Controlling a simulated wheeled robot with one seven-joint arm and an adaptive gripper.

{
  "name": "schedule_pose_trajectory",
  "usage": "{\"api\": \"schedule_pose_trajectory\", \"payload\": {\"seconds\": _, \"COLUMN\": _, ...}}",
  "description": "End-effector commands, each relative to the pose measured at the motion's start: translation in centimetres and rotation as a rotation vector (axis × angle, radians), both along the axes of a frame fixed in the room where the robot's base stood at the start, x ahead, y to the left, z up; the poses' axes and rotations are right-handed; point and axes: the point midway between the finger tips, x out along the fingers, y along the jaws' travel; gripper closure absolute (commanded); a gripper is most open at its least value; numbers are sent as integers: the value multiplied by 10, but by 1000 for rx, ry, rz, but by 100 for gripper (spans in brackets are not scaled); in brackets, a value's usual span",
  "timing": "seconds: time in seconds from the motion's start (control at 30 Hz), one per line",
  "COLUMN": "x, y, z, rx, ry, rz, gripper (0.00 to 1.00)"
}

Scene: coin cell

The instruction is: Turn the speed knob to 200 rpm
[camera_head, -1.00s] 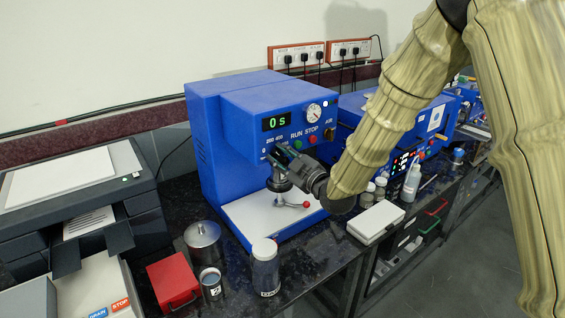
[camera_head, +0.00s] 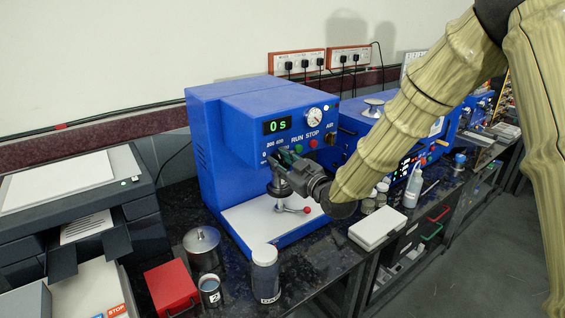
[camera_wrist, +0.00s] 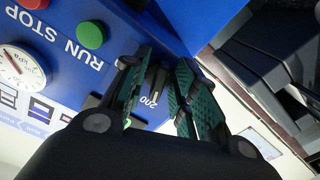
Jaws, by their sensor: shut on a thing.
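The blue machine (camera_head: 222,140) has a green display (camera_head: 277,125) reading "0 s". Its speed knob is hidden behind my gripper (camera_head: 281,160) in the head view; scale numbers (camera_head: 275,143) show just above. In the wrist view, my gripper (camera_wrist: 163,72) has its green-padded fingers on either side of the dark knob (camera_wrist: 155,78). It is shut on the knob. A "200" mark (camera_wrist: 153,101) shows between the fingers, beside the knob. I cannot tell exactly where the pointer aims.
The green RUN button (camera_wrist: 91,35) and red STOP button (camera_wrist: 34,3) are close by. Under my gripper is a red-balled lever (camera_head: 306,210) over the white base plate (camera_head: 262,222). A jar (camera_head: 265,275) and a white box (camera_head: 377,229) stand in front.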

Motion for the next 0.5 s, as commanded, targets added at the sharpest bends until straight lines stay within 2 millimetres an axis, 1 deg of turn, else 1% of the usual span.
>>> {"api": "schedule_pose_trajectory", "payload": {"seconds": 0.07, "x": 1, "y": -1, "z": 1, "rx": 0, "ry": -2, "rz": -2, "gripper": 96}}
{"api": "schedule_pose_trajectory", "payload": {"seconds": 0.1, "x": 1, "y": -1, "z": 1, "rx": 0, "ry": -2, "rz": -2, "gripper": 68}}
{"api": "schedule_pose_trajectory", "payload": {"seconds": 0.5, "x": -3, "y": -3, "z": 1, "rx": 0, "ry": -2, "rz": -1, "gripper": 68}}
